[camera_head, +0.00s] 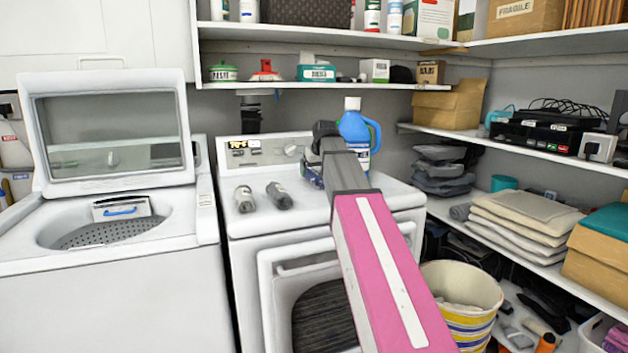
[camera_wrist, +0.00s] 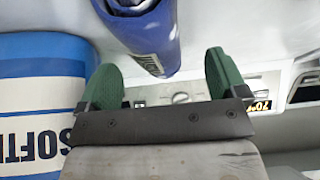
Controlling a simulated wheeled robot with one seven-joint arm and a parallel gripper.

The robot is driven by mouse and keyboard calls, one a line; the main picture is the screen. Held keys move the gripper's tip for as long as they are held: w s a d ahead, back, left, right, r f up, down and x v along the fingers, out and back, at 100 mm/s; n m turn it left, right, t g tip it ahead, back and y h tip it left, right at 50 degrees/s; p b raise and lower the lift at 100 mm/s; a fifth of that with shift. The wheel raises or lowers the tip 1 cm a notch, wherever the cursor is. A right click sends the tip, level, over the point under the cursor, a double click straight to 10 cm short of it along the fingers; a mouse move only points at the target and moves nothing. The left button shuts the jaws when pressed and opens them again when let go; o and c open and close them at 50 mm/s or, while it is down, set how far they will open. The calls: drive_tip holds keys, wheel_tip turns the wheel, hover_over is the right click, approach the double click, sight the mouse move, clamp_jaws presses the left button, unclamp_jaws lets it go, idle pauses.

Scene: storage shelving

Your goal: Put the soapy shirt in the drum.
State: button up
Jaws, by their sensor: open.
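No shirt can be made out in either view. A perforated drum (camera_head: 105,234) shows inside the top-loading washer (camera_head: 60,290) at the left, under its raised lid. A second white machine (camera_head: 275,210) stands in the middle with a dark front opening (camera_head: 322,318). My gripper (camera_wrist: 168,85) is open, its two green fingertips apart in the wrist view. A blue rounded object (camera_wrist: 140,30) with a label lies beyond and between the fingertips; I cannot tell whether they touch it. In the head view my arm reaches over the middle machine and the gripper is mostly hidden.
A blue jug (camera_head: 354,128) stands behind my arm. A blue-and-white softener container (camera_wrist: 40,100) is close by in the wrist view. A striped bucket (camera_head: 462,300) stands at the right, near shelves with folded cloths (camera_head: 525,222).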

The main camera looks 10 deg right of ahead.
sight(315, 173)
drive_tip(key=x, duration=0.3)
drive_tip(key=shift+w+f, duration=0.15)
drive_tip(key=shift+f, duration=0.05)
drive_tip(key=shift+c, duration=0.3)
drive_tip(key=c, duration=1.1)
drive_tip(key=shift+r, duration=0.1)
